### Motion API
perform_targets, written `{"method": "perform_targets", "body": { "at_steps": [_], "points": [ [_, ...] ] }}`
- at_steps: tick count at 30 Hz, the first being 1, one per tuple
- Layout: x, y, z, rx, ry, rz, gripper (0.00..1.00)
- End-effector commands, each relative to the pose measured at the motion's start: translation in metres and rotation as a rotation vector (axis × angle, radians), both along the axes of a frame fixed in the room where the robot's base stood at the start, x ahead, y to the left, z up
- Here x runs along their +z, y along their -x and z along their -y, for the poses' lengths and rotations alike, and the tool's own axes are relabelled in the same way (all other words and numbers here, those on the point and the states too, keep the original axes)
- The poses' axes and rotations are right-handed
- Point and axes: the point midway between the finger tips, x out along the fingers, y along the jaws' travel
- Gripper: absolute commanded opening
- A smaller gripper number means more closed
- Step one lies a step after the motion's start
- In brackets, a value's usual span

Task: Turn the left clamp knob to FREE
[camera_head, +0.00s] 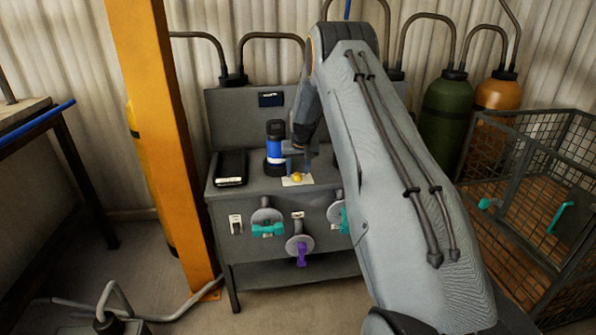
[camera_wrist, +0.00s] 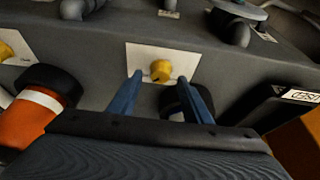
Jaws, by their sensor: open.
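The left clamp knob (camera_head: 297,177) is small and yellow, on a white plate on top of the grey bench. In the wrist view the knob (camera_wrist: 161,70) shows between the tips of my two blue fingers. My gripper (camera_wrist: 159,79) is open and empty, with its fingers apart either side of the knob in the picture. In the head view my gripper (camera_head: 299,158) is just above and behind the plate. I cannot tell whether the fingers touch the knob. No marking on the plate is readable, so its setting is unclear.
A second yellow knob (camera_wrist: 5,50) lies left in the wrist view, near an orange canister (camera_wrist: 30,112). A blue-black canister (camera_head: 275,148) and a black box (camera_head: 231,167) stand on the bench (camera_head: 258,187). Teal and purple (camera_head: 301,253) handles are on its front. An orange post (camera_head: 160,130) stands left.

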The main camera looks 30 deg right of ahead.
Motion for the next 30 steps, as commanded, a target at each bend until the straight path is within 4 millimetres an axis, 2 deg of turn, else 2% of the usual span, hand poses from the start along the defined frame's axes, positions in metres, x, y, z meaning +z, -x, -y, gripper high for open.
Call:
{"method": "perform_targets", "body": {
  "at_steps": [6, 15, 17, 23, 30],
  "points": [
    [-0.014, -0.006, 0.001, 0.000, 0.000, 0.001, 0.45],
    [-0.016, -0.007, 0.001, 0.000, 0.000, 0.001, 0.45],
    [-0.016, -0.007, 0.001, 0.000, 0.000, 0.001, 0.38],
    [-0.016, -0.006, 0.001, 0.000, 0.000, 0.000, 0.04],
    [-0.016, -0.007, 0.002, 0.016, 0.000, 0.001, 0.03]
  ]
}}
